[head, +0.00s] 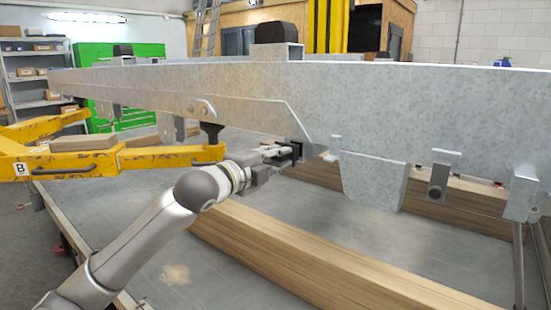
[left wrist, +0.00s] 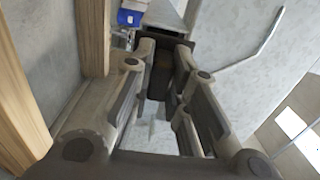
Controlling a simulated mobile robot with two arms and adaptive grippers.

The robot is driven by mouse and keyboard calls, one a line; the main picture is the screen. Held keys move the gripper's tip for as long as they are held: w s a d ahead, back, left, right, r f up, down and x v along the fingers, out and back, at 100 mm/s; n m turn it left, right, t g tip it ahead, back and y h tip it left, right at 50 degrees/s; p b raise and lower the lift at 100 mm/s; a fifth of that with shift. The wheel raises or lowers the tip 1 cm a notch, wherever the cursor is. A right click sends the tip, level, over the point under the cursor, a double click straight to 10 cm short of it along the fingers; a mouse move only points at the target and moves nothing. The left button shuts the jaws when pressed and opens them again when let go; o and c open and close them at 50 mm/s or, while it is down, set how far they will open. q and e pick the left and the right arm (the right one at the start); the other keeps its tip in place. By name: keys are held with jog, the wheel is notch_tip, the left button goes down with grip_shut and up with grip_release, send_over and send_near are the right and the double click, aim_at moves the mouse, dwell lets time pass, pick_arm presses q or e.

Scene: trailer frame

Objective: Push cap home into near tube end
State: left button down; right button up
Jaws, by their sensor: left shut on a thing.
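My left gripper (head: 284,152) is shut on a black cap (head: 297,151) below the long galvanized beam (head: 420,105). In the left wrist view, the gripper (left wrist: 160,72) has its fingers on both sides of the dark cap (left wrist: 161,76). A grey tube end (left wrist: 165,14) lies straight beyond the cap there, in line with it. The cap's dark rim appears to meet the tube end, but I cannot tell how deep it sits. In the head view the tube (head: 313,151) is mostly hidden behind the cap and gripper. My right gripper is not in view.
A yellow lift arm (head: 150,158) stands left of my left arm, under the beam. Wooden timbers (head: 300,255) lie on the grey platform below. Brackets (head: 372,180) hang from the beam to the right.

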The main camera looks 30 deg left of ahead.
pick_arm(q)
jog(key=shift+w+d, duration=0.1)
jog(key=shift+w, duration=1.05)
jog(key=shift+r+p, duration=0.15)
jog(key=shift+p, duration=0.15)
jog(key=shift+w, duration=0.35)
jog(key=c, duration=1.3)
grip_release()
jog(key=shift+w, duration=0.15)
jog(key=shift+f, duration=0.2)
jog(key=shift+s+a, duration=0.2)
jog(key=shift+s, duration=2.8)
jog(key=shift+s+a, duration=0.2)
jog(key=shift+s, duration=2.75)
